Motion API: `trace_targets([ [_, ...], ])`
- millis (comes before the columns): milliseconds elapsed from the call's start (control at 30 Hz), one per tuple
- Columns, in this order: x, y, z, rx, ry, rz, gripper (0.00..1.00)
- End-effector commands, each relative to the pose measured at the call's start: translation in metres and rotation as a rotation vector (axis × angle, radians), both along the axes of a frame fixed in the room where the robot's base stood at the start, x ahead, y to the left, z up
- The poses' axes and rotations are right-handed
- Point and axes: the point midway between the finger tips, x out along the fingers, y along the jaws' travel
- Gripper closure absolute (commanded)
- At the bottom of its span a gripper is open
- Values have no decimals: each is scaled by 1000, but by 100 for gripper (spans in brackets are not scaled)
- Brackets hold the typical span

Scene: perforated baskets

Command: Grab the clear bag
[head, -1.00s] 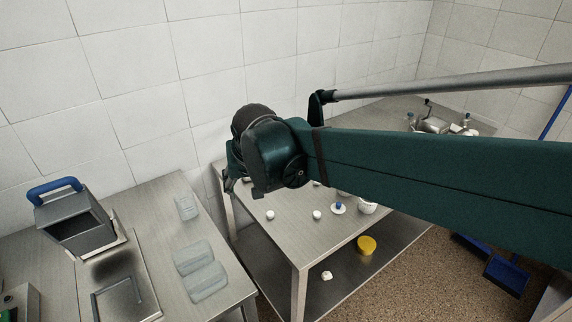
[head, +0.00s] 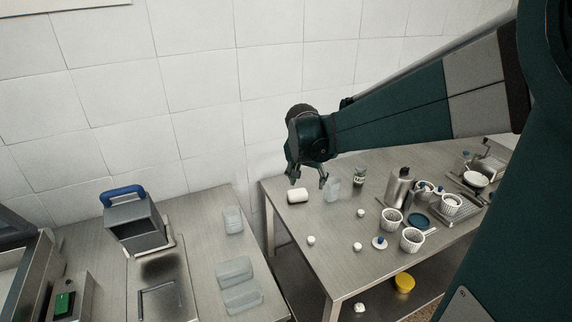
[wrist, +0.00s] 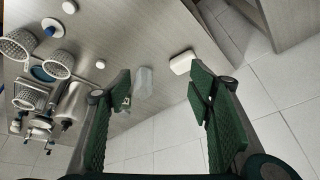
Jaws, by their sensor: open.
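My gripper (head: 307,178) is open and empty above the back left of the right-hand metal table, with its fingers pointing down. A clear, pale object (head: 332,189) that looks like a bag stands on this table, just right of and below the fingertips. In the wrist view the same clear object (wrist: 143,82) shows beyond the gripper (wrist: 160,85), between the two fingers and nearer the left one. Other clear bag-like pieces lie on the left table: one at the back (head: 233,220) and two at the front (head: 235,271), (head: 242,298).
A white rounded block (head: 297,196) lies just left of the clear object, and a jar (head: 359,177) stands to its right. A steel bottle (head: 398,187), perforated baskets (head: 411,240) and small white pieces stand farther right. The tiled wall (head: 205,133) is close behind.

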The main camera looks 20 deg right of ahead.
Motion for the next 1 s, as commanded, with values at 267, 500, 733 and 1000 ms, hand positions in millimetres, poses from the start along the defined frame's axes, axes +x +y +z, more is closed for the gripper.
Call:
trace_targets([
  [267,34,-37,-14,4,16,-123,48],
  [500,59,-68,-33,5,27,-231,48],
  [733,79,-100,-55,3,36,-335,48],
  [1000,98,-136,-85,-1,45,-458,48],
])
